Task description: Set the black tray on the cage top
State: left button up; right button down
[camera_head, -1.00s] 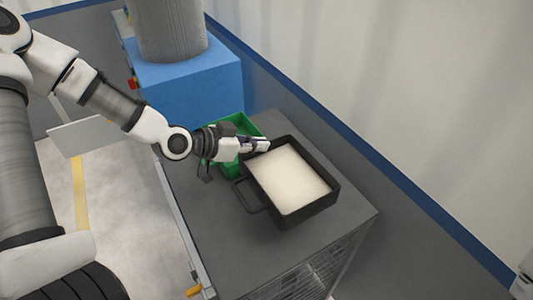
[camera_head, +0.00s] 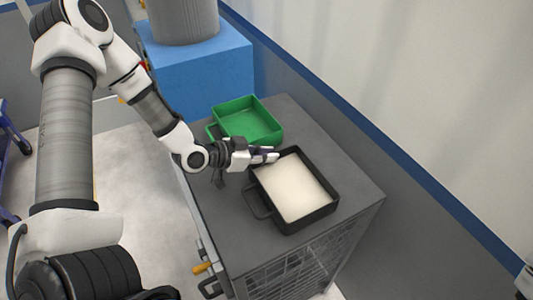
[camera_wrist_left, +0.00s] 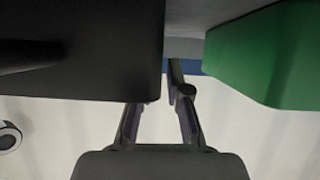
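The black tray (camera_head: 322,219) has a pale fill, a dark rim and a handle on its left side. It is level and sits on or just above the grey cage top (camera_head: 222,222); I cannot tell if its base touches. My left gripper (camera_head: 274,156) is at the tray's upper-left wall and appears shut on it. In the left wrist view the tray's dark wall (camera_wrist_left: 85,75) fills the left side and hides the tip of one finger; the other finger of the gripper (camera_wrist_left: 158,100) lies along its edge. My right gripper is not in view.
A green tray (camera_head: 250,124) sits on the cage behind the black tray, and also shows in the left wrist view (camera_wrist_left: 270,60). A blue block (camera_head: 200,80) carrying a grey cylinder (camera_head: 183,20) stands behind. A wall (camera_head: 430,90) runs along the right.

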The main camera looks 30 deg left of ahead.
pick_arm(q)
jog(key=shift+w, duration=0.1)
jog(key=shift+s+a+r, duration=0.1)
jog(key=shift+s+r, duration=0.1)
jog(key=shift+r, duration=0.15)
jog(key=p+v, duration=1.1)
jog(key=p, duration=0.1)
jog(key=shift+s, duration=0.3)
jog(key=shift+a, duration=0.1)
